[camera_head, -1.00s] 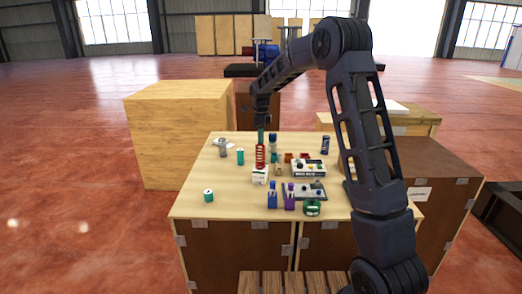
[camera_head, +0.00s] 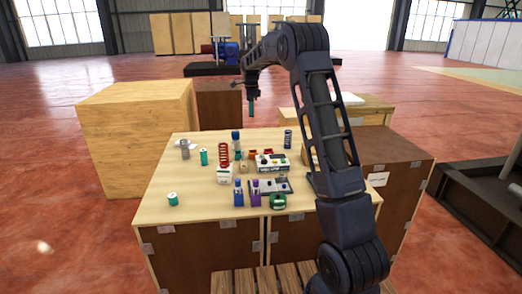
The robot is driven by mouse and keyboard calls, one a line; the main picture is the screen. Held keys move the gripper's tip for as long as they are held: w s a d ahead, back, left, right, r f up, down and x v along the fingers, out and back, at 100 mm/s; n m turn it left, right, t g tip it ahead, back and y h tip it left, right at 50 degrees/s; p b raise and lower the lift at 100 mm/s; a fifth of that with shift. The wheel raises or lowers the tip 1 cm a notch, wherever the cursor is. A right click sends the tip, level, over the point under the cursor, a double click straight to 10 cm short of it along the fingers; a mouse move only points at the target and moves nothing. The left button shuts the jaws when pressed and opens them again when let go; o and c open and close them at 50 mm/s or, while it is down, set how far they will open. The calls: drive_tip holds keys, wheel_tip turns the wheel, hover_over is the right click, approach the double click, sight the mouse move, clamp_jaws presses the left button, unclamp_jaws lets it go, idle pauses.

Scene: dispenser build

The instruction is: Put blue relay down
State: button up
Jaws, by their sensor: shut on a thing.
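My gripper (camera_head: 251,101) hangs from the arm's end above the far edge of the table, small in the head view. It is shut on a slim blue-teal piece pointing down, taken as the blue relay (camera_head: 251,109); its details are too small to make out. The held piece is clear of the tabletop (camera_head: 165,178). On the table stand a blue block (camera_head: 239,194), a purple block (camera_head: 255,193), a red coil (camera_head: 223,154) and a blue-capped cylinder (camera_head: 236,139).
Teal cylinders (camera_head: 204,157), a grey cylinder (camera_head: 185,149), a white box (camera_head: 225,174), a green part (camera_head: 278,201) and grey boards (camera_head: 270,186) also stand there. The table's left front is mostly bare. Wooden crates (camera_head: 140,130) flank it.

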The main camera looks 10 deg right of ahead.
drive_tip(key=w+d, duration=0.3)
drive_tip(key=d, duration=0.3)
wheel_tip(320, 180, down, 20)
idle(0.4)
drive_tip(key=shift+f, duration=0.1)
drive_tip(key=o, duration=0.9)
drive_tip(key=shift+o, duration=0.2)
